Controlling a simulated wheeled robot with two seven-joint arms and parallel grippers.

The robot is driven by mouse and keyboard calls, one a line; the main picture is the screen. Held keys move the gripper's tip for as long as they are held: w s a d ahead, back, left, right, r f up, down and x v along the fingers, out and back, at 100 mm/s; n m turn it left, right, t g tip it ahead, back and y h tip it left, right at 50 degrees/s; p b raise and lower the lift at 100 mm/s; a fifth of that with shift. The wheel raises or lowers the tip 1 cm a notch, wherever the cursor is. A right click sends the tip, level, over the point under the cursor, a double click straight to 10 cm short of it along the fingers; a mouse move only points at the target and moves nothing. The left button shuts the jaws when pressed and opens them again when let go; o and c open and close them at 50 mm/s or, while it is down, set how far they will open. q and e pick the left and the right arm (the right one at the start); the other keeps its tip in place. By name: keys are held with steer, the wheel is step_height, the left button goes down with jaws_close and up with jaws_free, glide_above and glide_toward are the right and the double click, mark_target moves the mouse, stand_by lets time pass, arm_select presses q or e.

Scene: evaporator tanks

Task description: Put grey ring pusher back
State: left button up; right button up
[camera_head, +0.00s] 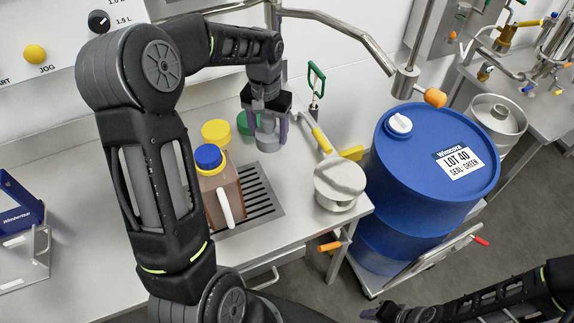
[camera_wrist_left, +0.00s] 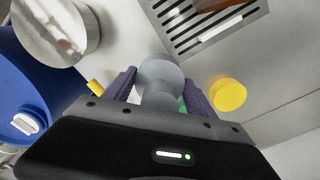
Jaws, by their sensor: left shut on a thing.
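The grey ring pusher (camera_head: 268,142) is held upright between the purple fingers of my left gripper (camera_head: 269,127), over the counter behind the drain grate. In the left wrist view the grey ring pusher (camera_wrist_left: 160,74) shows its round head and narrower neck between the two fingers of the left gripper (camera_wrist_left: 160,90). I cannot tell whether its lower end touches the counter. My right arm comes in at the bottom right, and the tip of its dark gripper (camera_head: 378,313) shows at the bottom edge; its jaws are too unclear to read.
A yellow lid (camera_head: 216,132) and a green lid (camera_head: 246,122) stand close by the left gripper. A brown jug with a blue cap (camera_head: 208,157) stands on the drain grate (camera_head: 262,203). The counter's left is mostly clear.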

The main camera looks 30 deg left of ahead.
stand_by(0.3)
arm_select(q)
steer(key=shift+s+a+f+p, duration=0.1)
steer(key=shift+f+p, duration=0.2)
steer(key=shift+f, duration=2.85)
steer(key=shift+f, duration=1.85)
steer(key=shift+f, duration=0.15)
steer(key=o, duration=1.5)
